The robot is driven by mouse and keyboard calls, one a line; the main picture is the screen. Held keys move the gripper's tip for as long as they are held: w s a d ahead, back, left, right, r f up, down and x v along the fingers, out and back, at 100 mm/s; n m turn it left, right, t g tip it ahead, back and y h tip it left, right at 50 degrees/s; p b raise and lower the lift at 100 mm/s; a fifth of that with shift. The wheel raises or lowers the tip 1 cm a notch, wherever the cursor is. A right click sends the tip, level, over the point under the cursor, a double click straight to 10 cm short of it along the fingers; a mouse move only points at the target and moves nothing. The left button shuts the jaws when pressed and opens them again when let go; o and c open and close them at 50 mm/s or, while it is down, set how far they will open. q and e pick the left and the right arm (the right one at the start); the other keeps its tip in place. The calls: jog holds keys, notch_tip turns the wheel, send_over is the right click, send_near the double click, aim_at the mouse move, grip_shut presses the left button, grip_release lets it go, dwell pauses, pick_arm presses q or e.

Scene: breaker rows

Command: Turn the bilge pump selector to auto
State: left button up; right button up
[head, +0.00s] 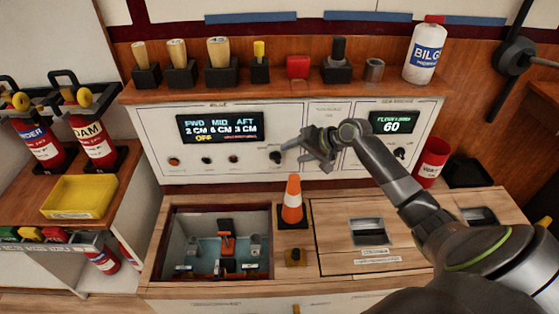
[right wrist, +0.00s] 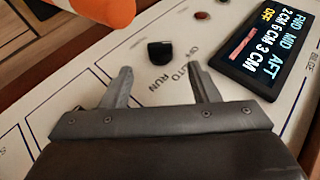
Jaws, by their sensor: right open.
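The bilge pump selector is a small black knob (head: 275,157) on the white panel, below and right of the bilge display (head: 220,127). In the right wrist view the knob (right wrist: 160,52) lies just beyond my fingertips, with OFF, AUTO and RUN printed beside it. I cannot tell which word it points to. The display reads FWD 2 CM, MID 6 CM, AFT 3 CM, with OFF in yellow; it also shows in the right wrist view (right wrist: 262,45). My right gripper (head: 303,158) is open and empty in front of the panel, apart from the knob. My left gripper is not in view.
An orange cone (head: 292,205) stands on the counter below the selector, close under my right gripper. An open hatch (head: 165,245) is left of it. Another display (head: 394,122) and knob (head: 400,154) are at the panel's right.

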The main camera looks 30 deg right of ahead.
aim_at(277, 159)
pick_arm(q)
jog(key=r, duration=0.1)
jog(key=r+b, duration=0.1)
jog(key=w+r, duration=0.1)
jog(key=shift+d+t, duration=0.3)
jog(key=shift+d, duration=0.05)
pick_arm(e)
jog(key=x, duration=0.7)
jog(key=shift+w+a+f, duration=0.15)
jog(key=shift+w, duration=0.05)
jog(key=shift+c, duration=0.3)
pick_arm(q)
jog(key=shift+b, duration=0.3)
pick_arm(e)
jog(key=c, duration=0.9)
